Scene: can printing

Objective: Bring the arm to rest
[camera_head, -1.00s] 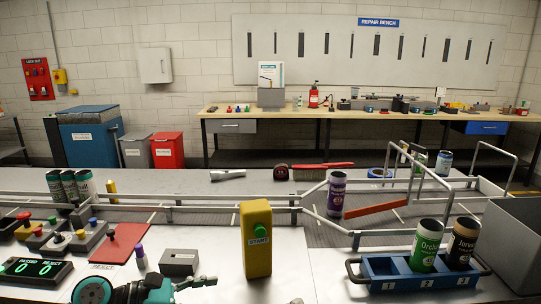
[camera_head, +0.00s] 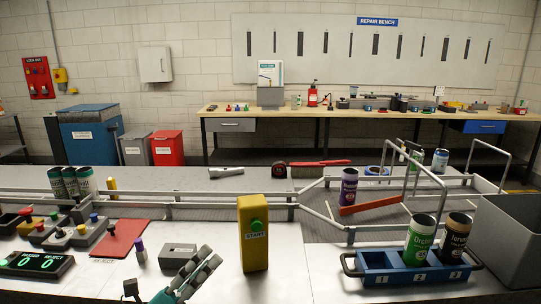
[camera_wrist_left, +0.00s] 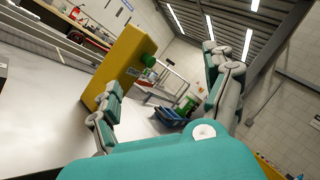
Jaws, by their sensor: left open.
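My left gripper (camera_head: 198,274) is at the bottom of the head view, in front of the small grey box and left of the yellow START post (camera_head: 253,234). It is open and empty. In the left wrist view its two fingers (camera_wrist_left: 165,95) stand wide apart, with the yellow post (camera_wrist_left: 127,62) and its green button beyond them. I cannot tell from the views how close the left finger is to the post. My right gripper is not in view.
A blue numbered tray (camera_head: 410,277) at the right holds a green can (camera_head: 421,240) and a dark can (camera_head: 455,240). A purple can (camera_head: 348,188) stands on the railed conveyor by an orange bar (camera_head: 370,204). A red mat (camera_head: 118,240) and button boxes lie left.

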